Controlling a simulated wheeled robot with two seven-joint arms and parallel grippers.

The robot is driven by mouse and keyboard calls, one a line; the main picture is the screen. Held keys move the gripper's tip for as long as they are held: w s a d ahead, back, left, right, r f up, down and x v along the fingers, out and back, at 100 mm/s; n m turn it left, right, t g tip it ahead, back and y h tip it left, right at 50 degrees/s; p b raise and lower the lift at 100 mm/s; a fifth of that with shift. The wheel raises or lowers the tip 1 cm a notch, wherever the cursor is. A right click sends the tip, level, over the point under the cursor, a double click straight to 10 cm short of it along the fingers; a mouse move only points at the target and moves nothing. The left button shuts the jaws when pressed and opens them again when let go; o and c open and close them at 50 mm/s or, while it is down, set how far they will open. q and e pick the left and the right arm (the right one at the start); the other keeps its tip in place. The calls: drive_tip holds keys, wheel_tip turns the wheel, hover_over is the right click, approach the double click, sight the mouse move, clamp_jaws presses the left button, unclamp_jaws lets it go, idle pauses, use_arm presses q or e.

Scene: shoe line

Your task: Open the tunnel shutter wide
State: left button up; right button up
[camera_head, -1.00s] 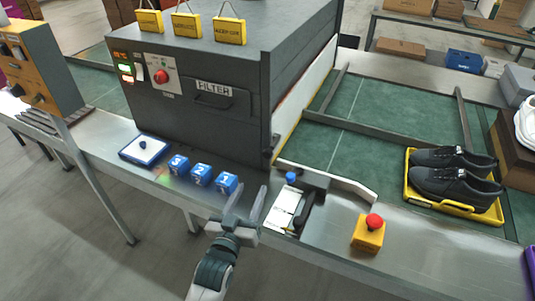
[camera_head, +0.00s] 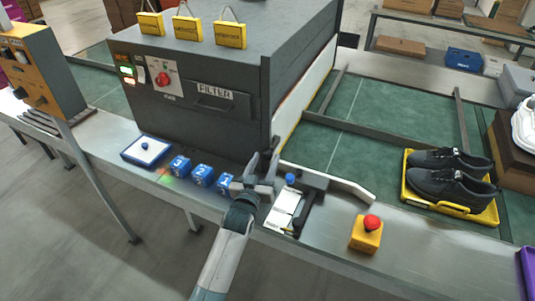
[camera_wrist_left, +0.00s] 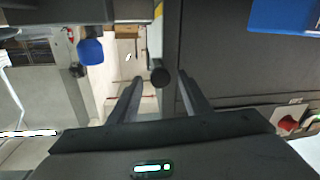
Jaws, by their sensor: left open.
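The tunnel (camera_head: 215,75) is a dark grey box over the conveyor in the head view. A white panel (camera_head: 306,88) with a yellow edge covers its right side; I cannot tell for sure whether this is the shutter. My left gripper (camera_head: 264,163) is at the tunnel's lower front right corner, fingers apart and pointing away from me. In the left wrist view a dark round knob (camera_wrist_left: 160,77) shows between the open fingertips; contact cannot be told. The dark tunnel wall (camera_wrist_left: 235,55) fills the right of that view. My right gripper is not seen.
A blue-topped post (camera_head: 290,179) and white cards (camera_head: 284,210) are just right of the gripper. Blue numbered blocks (camera_head: 202,175) lie to its left. A red button on a yellow box (camera_head: 367,235) and a yellow tray (camera_head: 450,205) with black shoes are further right.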

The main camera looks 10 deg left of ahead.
use_arm(q)
drive_tip(key=shift+w+d, duration=0.1)
drive_tip(key=shift+w, duration=1.35)
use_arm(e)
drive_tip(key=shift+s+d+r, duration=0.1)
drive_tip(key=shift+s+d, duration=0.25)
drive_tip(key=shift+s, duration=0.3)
use_arm(q)
drive_tip(key=shift+c, duration=0.2)
